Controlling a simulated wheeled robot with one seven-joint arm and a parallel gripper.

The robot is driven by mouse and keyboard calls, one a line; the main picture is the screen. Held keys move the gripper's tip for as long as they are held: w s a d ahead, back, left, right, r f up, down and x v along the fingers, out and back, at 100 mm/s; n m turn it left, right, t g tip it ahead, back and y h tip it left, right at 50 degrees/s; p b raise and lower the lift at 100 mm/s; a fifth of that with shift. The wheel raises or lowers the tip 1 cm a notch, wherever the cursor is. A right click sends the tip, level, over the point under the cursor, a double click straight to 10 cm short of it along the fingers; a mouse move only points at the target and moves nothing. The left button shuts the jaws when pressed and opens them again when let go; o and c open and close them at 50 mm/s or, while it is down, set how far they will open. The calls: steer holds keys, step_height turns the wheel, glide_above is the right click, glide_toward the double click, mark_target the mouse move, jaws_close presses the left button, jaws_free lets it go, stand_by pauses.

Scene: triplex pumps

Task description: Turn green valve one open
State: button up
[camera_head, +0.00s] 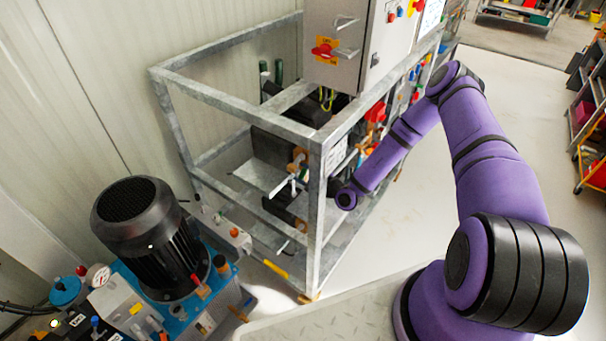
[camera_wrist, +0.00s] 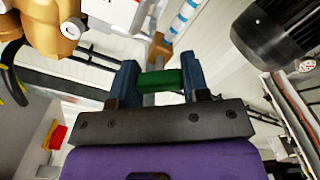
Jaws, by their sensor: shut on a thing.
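In the wrist view, a green valve handle (camera_wrist: 161,80) lies between the two blue-grey fingers of my gripper (camera_wrist: 160,82). The gripper is shut on it, with a finger against each end. A brass-coloured body (camera_wrist: 160,48) shows just beyond the handle. In the head view, my purple arm reaches down to the near corner of the grey metal frame. The gripper and the green handle are hidden there behind the arm's end and the frame post, so the valve's turn angle cannot be told from that view.
A galvanised frame (camera_head: 316,220) holds the pumps and a grey control cabinet (camera_head: 338,45) with a red switch. A black motor (camera_head: 150,235) on a blue unit stands at the lower left. In the wrist view, a large brass part (camera_wrist: 45,25) is close at the upper left.

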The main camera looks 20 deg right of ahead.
steer(key=shift+n, duration=0.3)
steer(key=n, duration=0.4)
steer(key=shift+n, duration=2.7)
steer(key=shift+s+f, duration=0.1)
steer(key=o, duration=0.9)
steer(key=shift+d, duration=0.1)
steer(key=v, duration=1)
steer(key=shift+s+d, duration=0.15)
steer(key=shift+s, duration=0.15)
